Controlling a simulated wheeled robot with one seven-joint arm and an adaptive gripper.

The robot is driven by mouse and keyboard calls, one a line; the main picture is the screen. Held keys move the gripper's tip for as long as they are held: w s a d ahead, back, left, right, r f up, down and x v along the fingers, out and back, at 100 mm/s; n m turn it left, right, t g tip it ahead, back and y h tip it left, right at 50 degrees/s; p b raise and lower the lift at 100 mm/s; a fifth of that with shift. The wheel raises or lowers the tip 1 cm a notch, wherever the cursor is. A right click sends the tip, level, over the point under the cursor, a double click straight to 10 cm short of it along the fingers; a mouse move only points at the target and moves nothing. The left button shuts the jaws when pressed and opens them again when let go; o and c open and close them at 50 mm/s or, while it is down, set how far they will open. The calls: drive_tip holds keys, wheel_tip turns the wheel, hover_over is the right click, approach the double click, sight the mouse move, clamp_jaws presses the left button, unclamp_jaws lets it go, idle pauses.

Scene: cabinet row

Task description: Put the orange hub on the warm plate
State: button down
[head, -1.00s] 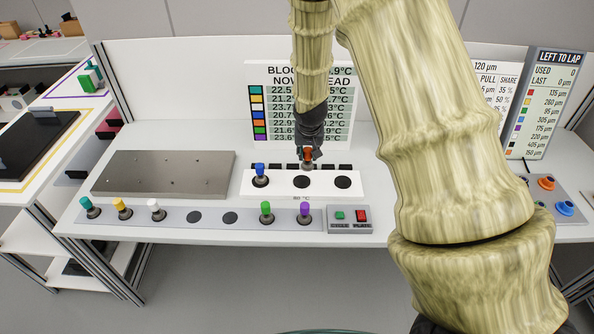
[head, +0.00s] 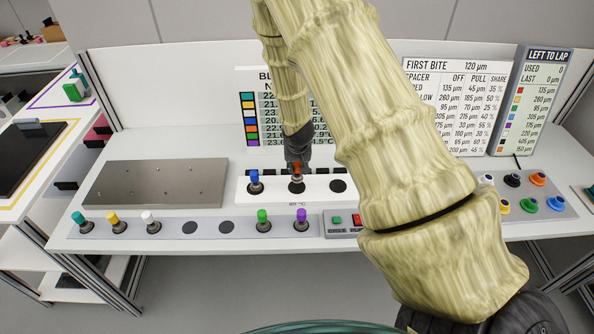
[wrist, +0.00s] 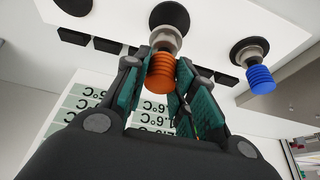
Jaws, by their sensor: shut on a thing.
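The orange hub (head: 297,168) has a ribbed orange top and a grey base. My gripper (head: 297,163) is shut on its orange top; the wrist view shows the orange hub (wrist: 161,72) upright between the two fingers. The warm plate (head: 318,194) is a white block with a °C label and three black round spots. The hub's base is at the middle spot, which shows around and below it; I cannot tell whether it touches. A blue hub (head: 254,179) stands on the plate's left spot, also in the wrist view (wrist: 260,79). The right spot is empty.
A grey strip (head: 172,228) in front holds teal, yellow, white, green and purple hubs, with two empty spots. A bare metal plate (head: 155,183) lies left. A switch box (head: 340,224) is at the right. Boards stand behind; my arm hides part of the bench.

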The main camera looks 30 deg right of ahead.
sight(297, 171)
drive_tip(key=shift+f+p, duration=0.55)
drive_tip(key=shift+f, duration=1.3)
drive_tip(key=shift+w+f, duration=0.1)
drive_tip(key=shift+f, duration=0.05)
drive_tip(key=c, duration=1.2)
unclamp_jaws()
drive_tip(key=shift+o, duration=0.2)
drive_tip(key=shift+r, duration=0.2)
drive_tip(key=b+v, duration=0.3)
drive_tip(key=v, duration=0.9)
